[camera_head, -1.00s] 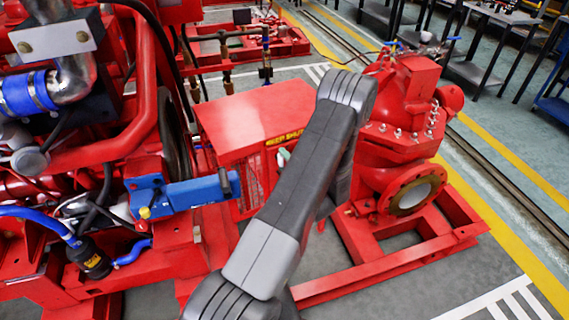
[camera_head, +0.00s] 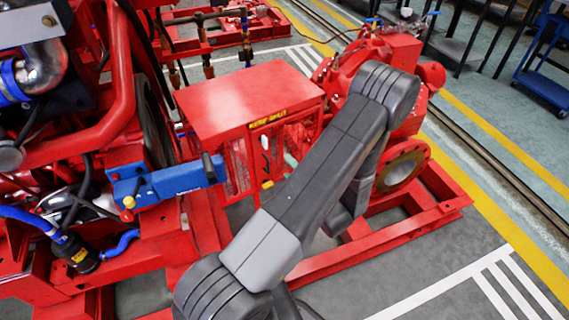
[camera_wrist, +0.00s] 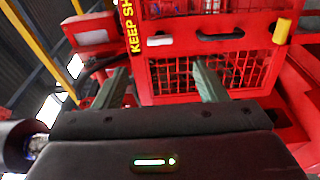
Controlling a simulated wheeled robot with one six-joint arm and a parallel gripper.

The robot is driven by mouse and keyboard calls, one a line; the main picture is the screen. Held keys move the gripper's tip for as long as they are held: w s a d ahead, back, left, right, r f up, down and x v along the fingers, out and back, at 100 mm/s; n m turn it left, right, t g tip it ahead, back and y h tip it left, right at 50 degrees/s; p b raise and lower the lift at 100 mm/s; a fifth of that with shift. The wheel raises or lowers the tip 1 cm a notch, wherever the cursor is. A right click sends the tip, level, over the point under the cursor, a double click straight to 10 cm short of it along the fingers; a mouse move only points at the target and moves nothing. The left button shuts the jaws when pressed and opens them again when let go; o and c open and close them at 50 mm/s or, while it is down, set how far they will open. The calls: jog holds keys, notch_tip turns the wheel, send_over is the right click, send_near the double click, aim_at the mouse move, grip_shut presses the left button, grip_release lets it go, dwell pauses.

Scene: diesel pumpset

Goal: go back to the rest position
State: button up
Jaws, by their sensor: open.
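My gripper (camera_wrist: 160,78) shows in the wrist view with its two grey-green fingers spread apart and nothing between them. The fingers point toward a red mesh guard (camera_wrist: 180,75) with a yellow lettered label. In the head view my grey arm crosses the middle, in front of the red guard box (camera_head: 245,100) and part of the red pump (camera_head: 400,165). The gripper is mostly hidden behind the arm there. I cannot tell the exact gap between the fingertips and the mesh.
The red engine with a blue lever unit (camera_head: 165,183) stands close on the left. The red base frame (camera_head: 365,250) runs below the arm. Open grey floor with white and yellow lines lies at the lower right. A blue cart (camera_head: 545,75) stands far right.

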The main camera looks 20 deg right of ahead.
jog(key=shift+s, duration=0.2)
jog(key=shift+w, duration=0.15)
jog(key=w+a, duration=0.1)
jog(key=w, duration=1.2)
jog(key=shift+w+a+p, duration=0.2)
jog(key=shift+a+p, duration=0.15)
jog(key=shift+a, duration=0.05)
